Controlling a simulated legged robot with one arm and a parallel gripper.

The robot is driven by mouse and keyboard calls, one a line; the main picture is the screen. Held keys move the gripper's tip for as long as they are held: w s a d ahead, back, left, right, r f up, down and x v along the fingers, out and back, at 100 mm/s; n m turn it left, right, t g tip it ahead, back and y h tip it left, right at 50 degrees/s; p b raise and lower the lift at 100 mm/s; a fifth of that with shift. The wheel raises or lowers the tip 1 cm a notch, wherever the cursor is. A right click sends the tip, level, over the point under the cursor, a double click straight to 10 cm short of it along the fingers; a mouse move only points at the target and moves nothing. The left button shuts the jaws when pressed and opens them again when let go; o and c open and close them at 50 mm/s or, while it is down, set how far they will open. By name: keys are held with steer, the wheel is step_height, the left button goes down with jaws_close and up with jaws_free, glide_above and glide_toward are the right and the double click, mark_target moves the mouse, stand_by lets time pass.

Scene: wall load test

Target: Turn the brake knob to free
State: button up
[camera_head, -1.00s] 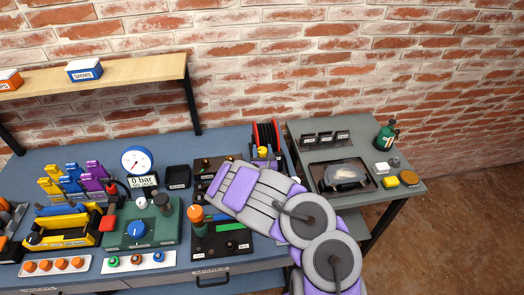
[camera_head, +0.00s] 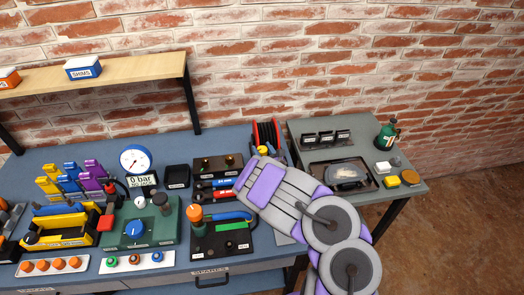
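A reel with a red and black drum (camera_head: 266,134) stands at the back right of the blue bench. A small yellow knob-like part (camera_head: 262,150) shows at its front, just beyond the far end of my arm; no brake label is readable, so I cannot tell whether this is the brake knob. A blue knob (camera_head: 134,228) with a white mark sits on a green box (camera_head: 165,228) at the centre left. My purple and grey arm reaches up from the bottom right towards the reel. My gripper's fingers are hidden behind the arm, and the lower reel is covered.
A gauge (camera_head: 135,159) stands above a "0 bar" display. A black box with an orange-topped cylinder (camera_head: 195,211) and hoses lies left of my arm. A wooden shelf (camera_head: 140,77) overhangs the back left.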

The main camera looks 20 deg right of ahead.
steer(key=shift+o, duration=1.4)
